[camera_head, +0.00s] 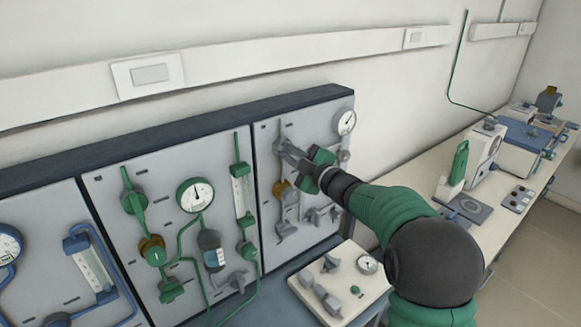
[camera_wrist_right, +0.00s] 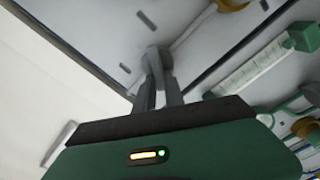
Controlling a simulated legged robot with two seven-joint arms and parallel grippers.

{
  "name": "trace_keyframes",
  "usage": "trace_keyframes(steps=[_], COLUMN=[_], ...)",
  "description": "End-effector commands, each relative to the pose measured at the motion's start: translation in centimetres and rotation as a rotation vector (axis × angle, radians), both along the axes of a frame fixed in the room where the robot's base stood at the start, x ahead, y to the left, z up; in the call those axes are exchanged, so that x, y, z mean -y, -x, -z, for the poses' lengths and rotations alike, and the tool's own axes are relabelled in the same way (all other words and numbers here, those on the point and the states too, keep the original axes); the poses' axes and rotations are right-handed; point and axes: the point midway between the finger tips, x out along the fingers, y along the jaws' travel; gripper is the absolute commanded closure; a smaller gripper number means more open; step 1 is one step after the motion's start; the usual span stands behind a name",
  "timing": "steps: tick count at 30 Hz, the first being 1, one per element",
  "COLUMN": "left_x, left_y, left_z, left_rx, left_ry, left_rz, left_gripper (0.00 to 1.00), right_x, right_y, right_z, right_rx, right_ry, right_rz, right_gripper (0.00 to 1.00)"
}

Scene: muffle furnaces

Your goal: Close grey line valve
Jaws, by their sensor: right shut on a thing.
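The grey line panel (camera_head: 318,222) is the rightmost of the wall panels. Its grey valve handle (camera_head: 281,146) is near the panel's upper left, largely covered by my right gripper (camera_head: 288,152). The right arm reaches in from the lower right, and its fingers are shut on the grey valve handle. In the right wrist view the handle (camera_wrist_right: 153,56) stands between the tips of the two grey fingers (camera_wrist_right: 157,80). The handle's exact angle is hard to tell. My left gripper is in neither view.
A round gauge (camera_head: 346,122), a brass fitting (camera_head: 283,190) and grey pipes sit on the same panel. The green line panel (camera_head: 165,205) is to its left. A cream box with a gauge (camera_head: 340,282) stands below. A bench with equipment (camera_head: 490,215) runs along the right.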

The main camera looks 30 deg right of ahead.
Motion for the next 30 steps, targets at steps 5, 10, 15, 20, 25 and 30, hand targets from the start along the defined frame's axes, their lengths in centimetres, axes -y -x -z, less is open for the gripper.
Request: trace_keyframes(steps=[5, 10, 15, 20, 25, 30], left_x=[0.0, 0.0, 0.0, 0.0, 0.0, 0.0], left_y=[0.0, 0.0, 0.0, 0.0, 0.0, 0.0], left_z=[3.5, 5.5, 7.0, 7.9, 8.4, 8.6], left_rx=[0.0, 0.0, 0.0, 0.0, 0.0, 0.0], left_ry=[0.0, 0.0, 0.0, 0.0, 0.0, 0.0], left_rz=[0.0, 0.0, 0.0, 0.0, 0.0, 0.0], left_gripper=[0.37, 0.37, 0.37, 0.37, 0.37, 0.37], right_x=[-0.2, -0.3, -0.3, -0.3, -0.3, -0.3], right_y=[0.0, 0.0, 0.0, 0.0, -0.1, -0.1], right_z=[1.8, 2.0, 2.1, 2.1, 2.0, 1.9], right_rx=[-0.002, 0.008, 0.017, 0.023, 0.028, 0.03], right_ry=[0.165, 0.311, 0.431, 0.512, 0.565, 0.586], right_rz=[-0.001, -0.001, -0.002, -0.004, -0.003, -0.005], right_gripper=[1.0, 1.0, 1.0, 1.0, 1.0, 1.0])
